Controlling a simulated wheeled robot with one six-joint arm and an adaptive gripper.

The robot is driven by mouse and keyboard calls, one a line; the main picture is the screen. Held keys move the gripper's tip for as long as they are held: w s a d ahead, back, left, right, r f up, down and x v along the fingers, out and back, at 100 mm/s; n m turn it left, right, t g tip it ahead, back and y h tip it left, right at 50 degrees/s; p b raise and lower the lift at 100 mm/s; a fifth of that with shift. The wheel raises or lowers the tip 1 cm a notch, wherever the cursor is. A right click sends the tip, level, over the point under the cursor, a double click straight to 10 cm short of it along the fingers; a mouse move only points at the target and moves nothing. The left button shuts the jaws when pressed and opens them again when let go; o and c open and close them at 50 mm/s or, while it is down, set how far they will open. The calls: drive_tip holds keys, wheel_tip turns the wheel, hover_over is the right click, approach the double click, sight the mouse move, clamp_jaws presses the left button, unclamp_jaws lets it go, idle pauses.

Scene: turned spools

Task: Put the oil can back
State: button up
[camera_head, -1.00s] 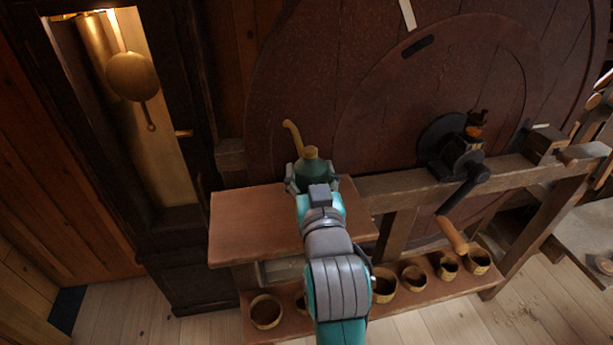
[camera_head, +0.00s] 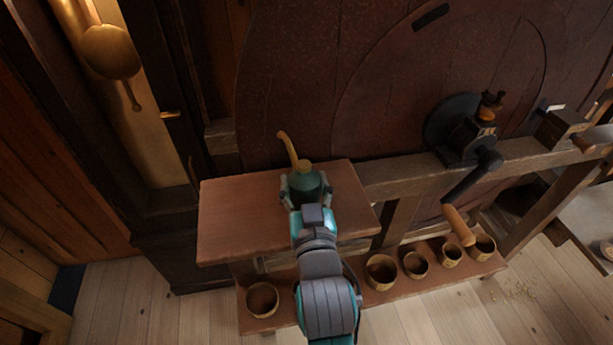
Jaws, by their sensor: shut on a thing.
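The oil can (camera_head: 308,181) has a dark green body and a brass-coloured top with a long curved spout (camera_head: 288,148). It looks upright. My gripper (camera_head: 305,188) is shut around its body, with a finger on each side. The can is over the back middle of the small wooden shelf top (camera_head: 240,220); I cannot tell whether its base touches the wood, because my gripper and arm hide it.
A big dark wooden wheel (camera_head: 300,75) stands behind the shelf top. A black crank with a wooden handle (camera_head: 457,225) is at the right. Several small bowls, one at the left (camera_head: 262,298), stand on a lower shelf. The left part of the shelf top is bare.

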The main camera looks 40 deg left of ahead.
drive_tip(key=shift+f, duration=0.1)
drive_tip(key=o, duration=1.3)
drive_tip(key=shift+c, duration=0.2)
drive_tip(key=v, duration=1.2)
drive_tip(key=shift+r, duration=0.2)
drive_tip(key=shift+d, duration=0.1)
